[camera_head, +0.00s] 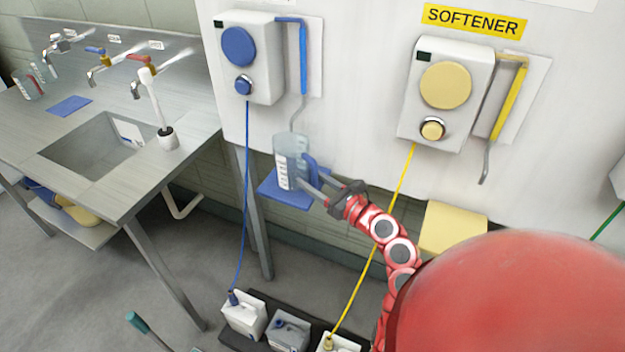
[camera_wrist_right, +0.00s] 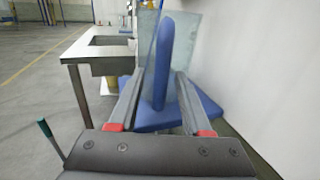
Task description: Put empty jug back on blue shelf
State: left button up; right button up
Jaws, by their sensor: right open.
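The clear jug (camera_head: 287,158) with a blue handle (camera_head: 311,168) stands upright on the small blue shelf (camera_head: 290,200) under the blue dispenser. My right gripper (camera_head: 309,183) reaches in from the right at the jug's handle side. In the right wrist view, its open fingers (camera_wrist_right: 160,76) lie on either side of the upright blue handle (camera_wrist_right: 164,45), with gaps showing. The jug's wall (camera_wrist_right: 187,40) is behind the handle, and the blue shelf (camera_wrist_right: 215,107) is below. The far side of the jug is hidden. My left gripper is not in view.
A blue dispenser (camera_head: 245,58) with a spout hangs above the jug. A yellow softener dispenser (camera_head: 447,95) is to its right, with a yellow shelf (camera_head: 453,225) below. A steel sink table (camera_head: 180,140) stands at left. Canisters (camera_head: 244,316) stand on the floor below.

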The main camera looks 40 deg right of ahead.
jog(key=shift+r, duration=0.15)
jog(key=b+v, duration=0.1)
jog(key=v, duration=1.1)
jog(key=shift+b, duration=0.3)
